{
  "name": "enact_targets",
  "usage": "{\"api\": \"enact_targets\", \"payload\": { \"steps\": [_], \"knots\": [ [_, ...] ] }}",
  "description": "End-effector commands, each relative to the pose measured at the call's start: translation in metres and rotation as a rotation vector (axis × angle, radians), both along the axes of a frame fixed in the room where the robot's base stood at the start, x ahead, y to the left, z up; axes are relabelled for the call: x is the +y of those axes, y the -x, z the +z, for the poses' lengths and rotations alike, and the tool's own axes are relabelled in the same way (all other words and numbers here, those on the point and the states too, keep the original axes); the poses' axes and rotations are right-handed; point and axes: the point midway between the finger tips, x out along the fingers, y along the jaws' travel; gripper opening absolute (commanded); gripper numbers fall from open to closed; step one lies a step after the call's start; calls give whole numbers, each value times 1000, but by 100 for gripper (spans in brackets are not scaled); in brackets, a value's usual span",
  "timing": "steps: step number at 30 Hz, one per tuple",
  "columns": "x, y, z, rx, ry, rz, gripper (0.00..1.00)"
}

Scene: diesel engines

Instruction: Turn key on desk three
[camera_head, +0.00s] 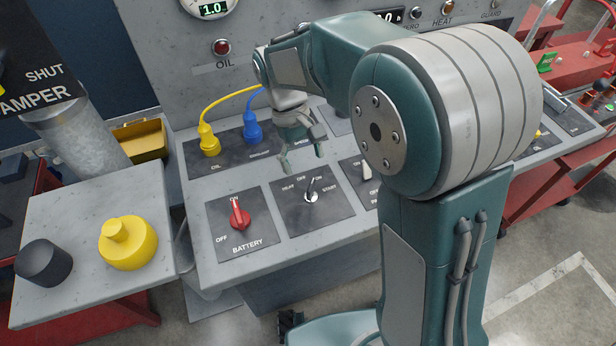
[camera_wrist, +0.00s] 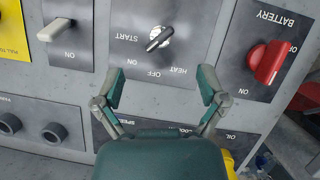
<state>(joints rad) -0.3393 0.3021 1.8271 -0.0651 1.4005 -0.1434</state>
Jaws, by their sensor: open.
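The key switch (camera_head: 311,190) is a small silver key on a dark panel marked HEAT, OFF, ON and START on the grey desk (camera_head: 205,258). In the head view the key stands up, leaning toward the ON mark. It also shows in the wrist view, upside down, as a silver and black key (camera_wrist: 159,38) ahead of the jaws.
A red battery knob (camera_head: 238,215) is left of the key; a pale switch (camera_head: 367,172) is right of it. Yellow (camera_head: 209,138) and blue (camera_head: 252,128) plugs with cables stand behind. A side table holds a yellow container (camera_head: 128,245) and a black cap (camera_head: 43,263).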

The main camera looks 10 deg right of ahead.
Motion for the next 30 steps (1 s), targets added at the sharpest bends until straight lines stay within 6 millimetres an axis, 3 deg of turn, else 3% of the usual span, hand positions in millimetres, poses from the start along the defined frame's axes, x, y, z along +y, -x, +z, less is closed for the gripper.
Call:
{"api": "enact_targets", "payload": {
  "steps": [3, 9, 26, 30],
  "knots": [
    [6, -9, 23, -3, -1, 0, 91],
    [11, -18, 45, -1, -1, 1, 91],
    [11, -19, 50, 0, 0, 0, 91],
    [2, -13, 58, -38, -15, -20, 91]
  ]
}}
